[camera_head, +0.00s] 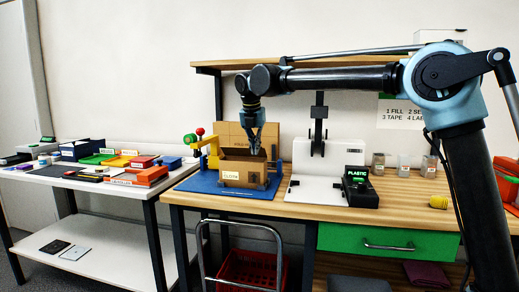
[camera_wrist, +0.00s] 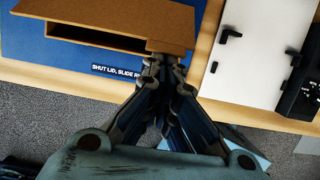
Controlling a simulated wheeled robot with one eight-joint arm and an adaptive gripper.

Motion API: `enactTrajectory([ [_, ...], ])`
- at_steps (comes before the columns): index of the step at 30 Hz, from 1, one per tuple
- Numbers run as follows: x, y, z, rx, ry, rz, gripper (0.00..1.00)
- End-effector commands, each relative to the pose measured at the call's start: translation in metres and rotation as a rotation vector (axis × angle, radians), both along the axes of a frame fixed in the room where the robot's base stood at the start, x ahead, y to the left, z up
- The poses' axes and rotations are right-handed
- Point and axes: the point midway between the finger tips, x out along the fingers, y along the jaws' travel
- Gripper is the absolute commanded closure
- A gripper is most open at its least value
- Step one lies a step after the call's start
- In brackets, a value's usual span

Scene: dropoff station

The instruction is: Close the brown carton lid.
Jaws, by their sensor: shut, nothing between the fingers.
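The brown carton (camera_head: 235,175), with a yellow "CLOTH" label on its front, stands open on a blue mat (camera_head: 205,185). Its brown lid (camera_head: 233,133) stands raised along the back edge. My gripper (camera_head: 254,151) points down over the right part of the carton, in front of the lid. In the wrist view, my gripper (camera_wrist: 165,58) is shut and empty, with its tips close to the right end of a brown carton panel (camera_wrist: 110,22). I cannot tell whether they touch it. A dark gap shows under that panel.
A white plate stand (camera_head: 315,165) and black device (camera_head: 358,185) are further right. A cart handle (camera_head: 240,222) rises in front.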

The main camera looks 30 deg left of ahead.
Motion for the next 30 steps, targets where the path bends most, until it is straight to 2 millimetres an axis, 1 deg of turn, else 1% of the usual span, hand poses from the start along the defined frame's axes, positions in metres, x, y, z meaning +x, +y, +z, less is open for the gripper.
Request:
enactTrajectory([
  [7, 0.000, 0.000, 0.002, 0.000, 0.000, 0.000, 1.00],
  [20, 0.000, 0.000, 0.016, 0.000, 0.000, 0.000, 1.00],
  [25, -0.003, -0.002, 0.011, 0.000, 0.000, 0.000, 1.00],
  [30, -0.010, -0.007, -0.003, 0.001, 0.000, -0.002, 1.00],
])
